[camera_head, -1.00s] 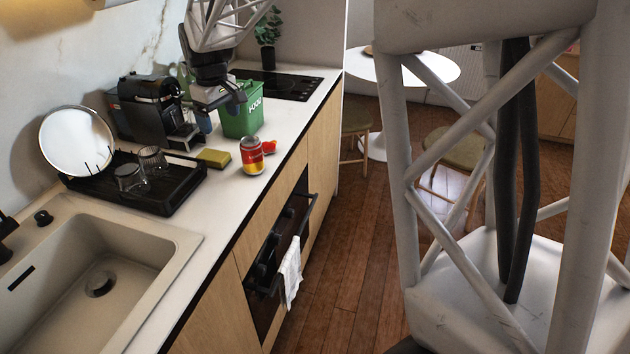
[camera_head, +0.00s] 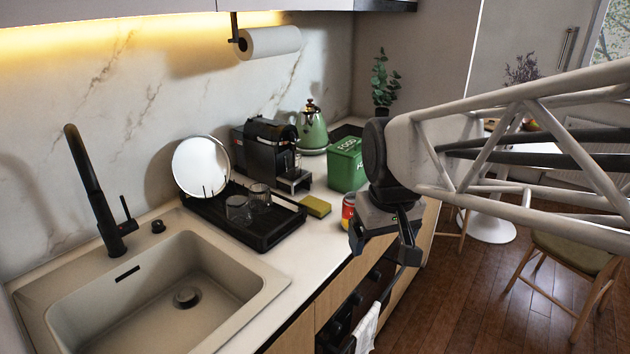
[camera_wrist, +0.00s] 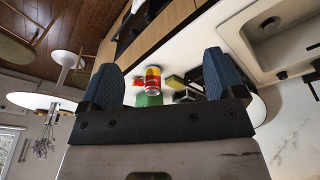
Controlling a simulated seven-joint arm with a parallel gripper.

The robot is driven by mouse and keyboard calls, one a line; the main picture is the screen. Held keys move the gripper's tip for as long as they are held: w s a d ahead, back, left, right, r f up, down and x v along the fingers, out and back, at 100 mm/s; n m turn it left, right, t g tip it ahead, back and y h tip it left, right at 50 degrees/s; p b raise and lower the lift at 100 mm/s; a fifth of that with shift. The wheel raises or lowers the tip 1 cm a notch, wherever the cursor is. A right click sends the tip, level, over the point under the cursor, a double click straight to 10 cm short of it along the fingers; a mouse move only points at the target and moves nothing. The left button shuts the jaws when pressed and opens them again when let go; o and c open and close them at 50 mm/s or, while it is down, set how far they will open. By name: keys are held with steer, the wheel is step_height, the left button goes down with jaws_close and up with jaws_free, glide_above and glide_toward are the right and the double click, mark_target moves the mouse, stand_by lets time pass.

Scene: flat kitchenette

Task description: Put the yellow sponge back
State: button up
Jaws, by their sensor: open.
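The yellow sponge (camera_head: 315,206) lies flat on the white countertop, just right of the black dish rack (camera_head: 262,243). In the wrist view the sponge (camera_wrist: 175,81) shows between my two blue fingers, some distance beyond them. My gripper (camera_head: 384,246) hangs to the right of the sponge, near the counter's front edge, and partly covers the red and yellow can (camera_head: 347,212). In the wrist view my gripper (camera_wrist: 158,64) is open, with nothing between the fingers. The can (camera_wrist: 153,80) also shows there, left of the sponge.
The rack holds two glasses and a round white plate (camera_head: 200,166). A beige sink (camera_head: 95,330) is at the left. A coffee machine (camera_head: 268,150), a green kettle (camera_head: 312,132) and a green food bin (camera_head: 345,165) stand behind. Counter space in front of the sponge is clear.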

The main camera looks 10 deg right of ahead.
steer(key=s+f+m, duration=0.1)
steer(key=s+f, duration=0.2)
steer(key=s, duration=0.7)
steer(key=shift+d+f+m, duration=0.25)
steer(key=shift+d+m, duration=0.05)
stand_by(0.7)
